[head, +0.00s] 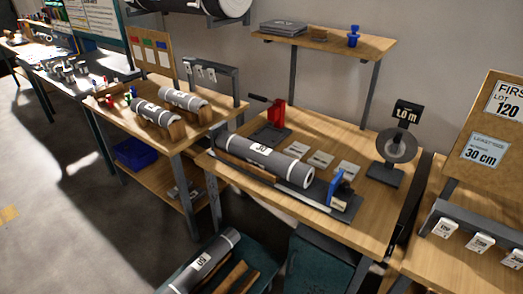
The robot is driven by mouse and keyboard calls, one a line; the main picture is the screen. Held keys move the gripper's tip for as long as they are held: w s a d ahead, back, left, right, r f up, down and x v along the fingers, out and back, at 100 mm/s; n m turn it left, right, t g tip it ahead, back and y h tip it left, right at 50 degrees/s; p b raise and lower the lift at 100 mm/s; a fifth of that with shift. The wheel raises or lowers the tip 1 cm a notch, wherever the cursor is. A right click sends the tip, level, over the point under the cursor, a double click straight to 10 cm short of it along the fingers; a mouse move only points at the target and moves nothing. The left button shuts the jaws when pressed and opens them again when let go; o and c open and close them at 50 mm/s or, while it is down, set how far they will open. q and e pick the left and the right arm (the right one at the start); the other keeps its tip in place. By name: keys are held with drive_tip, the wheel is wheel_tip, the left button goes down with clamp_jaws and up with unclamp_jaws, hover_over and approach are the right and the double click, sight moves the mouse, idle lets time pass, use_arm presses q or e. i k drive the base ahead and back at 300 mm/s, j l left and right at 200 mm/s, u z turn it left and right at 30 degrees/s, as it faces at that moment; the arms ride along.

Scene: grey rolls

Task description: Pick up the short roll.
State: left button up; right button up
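Several grey rolls with white labels are in the head view. Two shorter-looking rolls lie side by side on wooden cradles on the left bench: a front one (151,112) and a back one (178,97). A longer-looking roll (264,158) lies on a dark flat fixture on the middle bench, its label reading about 30. Another roll (209,260) lies low at the bottom, tilted, beside wooden pieces. I cannot tell for certain which is the short roll. Neither of my grippers is in view.
On the middle bench (345,228) stand a red device (277,111), a blue upright piece (341,185), several pale cards and a dark round-dial stand (397,147). A blue bin (136,154) sits under the left bench. The floor at left is clear.

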sight(297, 172)
drive_tip(key=i+l, duration=0.1)
drive_tip(key=l, duration=0.4)
drive_tip(key=i+l, duration=0.15)
drive_tip(key=l, duration=0.35)
drive_tip(key=i+l, duration=0.1)
drive_tip(key=l, duration=0.4)
drive_tip(key=u, duration=1.6)
